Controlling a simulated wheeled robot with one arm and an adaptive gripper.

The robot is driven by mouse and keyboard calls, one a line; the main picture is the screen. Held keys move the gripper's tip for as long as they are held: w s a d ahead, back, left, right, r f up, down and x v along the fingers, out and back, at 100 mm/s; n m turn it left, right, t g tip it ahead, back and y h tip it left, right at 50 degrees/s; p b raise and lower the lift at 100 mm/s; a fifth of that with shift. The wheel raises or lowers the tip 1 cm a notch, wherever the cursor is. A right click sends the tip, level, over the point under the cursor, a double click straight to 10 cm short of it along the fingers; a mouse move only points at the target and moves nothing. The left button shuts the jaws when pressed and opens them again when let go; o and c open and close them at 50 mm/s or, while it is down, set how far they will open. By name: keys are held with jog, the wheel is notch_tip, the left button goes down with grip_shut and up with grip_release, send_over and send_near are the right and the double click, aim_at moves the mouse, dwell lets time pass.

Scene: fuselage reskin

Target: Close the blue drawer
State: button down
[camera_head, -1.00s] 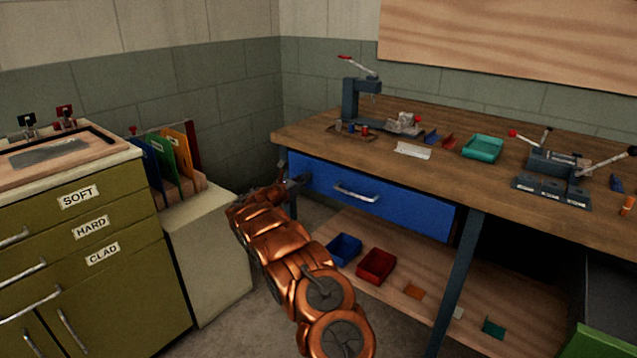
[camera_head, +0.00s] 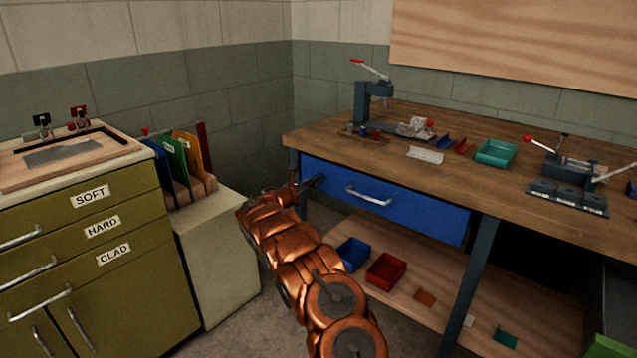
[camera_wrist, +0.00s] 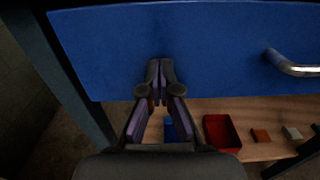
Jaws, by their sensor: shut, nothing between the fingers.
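The blue drawer (camera_head: 388,199) is under the wooden workbench top, with a silver handle (camera_head: 368,196) on its front. Its front looks about level with the bench frame; a small remaining gap cannot be told. In the wrist view the drawer front (camera_wrist: 190,50) fills the upper part, and the handle (camera_wrist: 292,65) is at the right. My gripper (camera_wrist: 160,68) is shut and empty, its fingertips at the drawer front, left of the handle. Whether they touch it cannot be told for sure. In the head view my gripper (camera_head: 312,184) is at the drawer's left end.
A blue bin (camera_head: 353,254) and a red bin (camera_head: 386,270) stand on the lower shelf. A bench leg (camera_head: 468,285) stands right of the drawer. An olive cabinet (camera_head: 140,280) is at the left. The bench top holds a press (camera_head: 370,103) and a teal tray (camera_head: 496,153).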

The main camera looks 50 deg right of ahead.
jog(key=a, duration=1.3)
jog(key=shift+f, duration=0.25)
jog(key=s+a+r+m+g+y, duration=0.2)
jog(key=s+a+r+m, duration=0.15)
jog(key=s, duration=0.35)
jog(key=s+a+r+m+g+y, duration=0.1)
jog(key=s+a+r+m+y, duration=0.2)
jog(key=s, duration=0.4)
jog(key=s+a+r+m+g, duration=0.2)
jog(key=s+a+m, duration=0.15)
jog(key=s, duration=0.35)
jog(key=s+a+f+m+t+y, duration=0.1)
jog(key=s+a+f+m+y, duration=0.2)
jog(key=s+a, duration=0.7)
jog(key=s+a+f+m+y, duration=0.25)
jog(key=s+a+y, duration=0.35)
jog(key=a, duration=0.7)
jog(key=s+a+f+m+t+y, duration=0.1)
jog(key=s+a+f+m+y, duration=0.2)
jog(key=s+a, duration=0.7)
notch_tip(320, 180, up, 26)
jog(key=a+y+p, duration=0.1)
jog(key=a+p, duration=0.1)
jog(key=p, duration=2.1)
jog(key=shift+w+a+f+t, duration=0.15)
jog(key=shift+a+t, duration=0.15)
jog(key=shift+d, duration=0.2)
